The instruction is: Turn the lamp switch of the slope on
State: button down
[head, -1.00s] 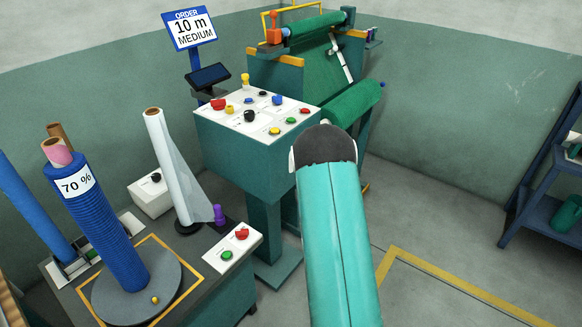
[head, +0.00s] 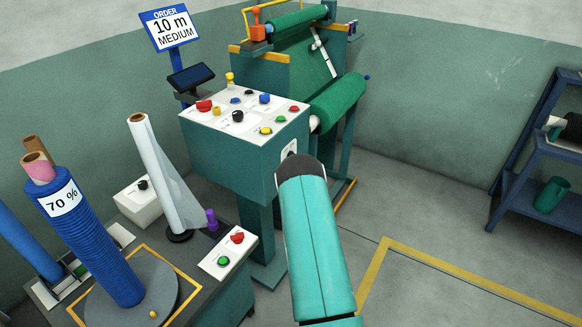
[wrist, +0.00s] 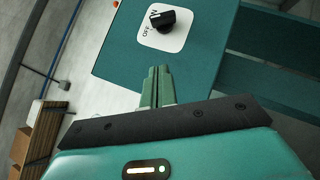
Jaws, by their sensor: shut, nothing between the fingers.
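A black rotary switch (wrist: 162,21) sits on a white plate marked OFF and ON, on a teal face, at the top middle of the wrist view. Which label its pointer faces is hard to tell. In the head view a small switch on a white plate (head: 290,148) shows on the right side of the teal control console (head: 240,165). My gripper (wrist: 158,76) is shut and empty; its fingertips point at the teal face, just below the switch plate in the wrist view and apart from the switch. In the head view my arm hides the gripper.
The console top carries several coloured buttons and knobs. The machine with a green netting roll (head: 338,103) stands behind it. A blue netting roll (head: 90,235) and a white roll (head: 160,175) stand at left. A shelf (head: 540,150) is at right; the floor between is clear.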

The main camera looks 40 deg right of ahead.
jog(key=s+d+x, duration=0.1)
jog(key=d+x, duration=0.1)
jog(key=x, duration=1.1)
jog(key=shift+d+r, duration=0.2)
jog(key=shift+r, duration=0.15)
jog(key=shift+s, duration=0.15)
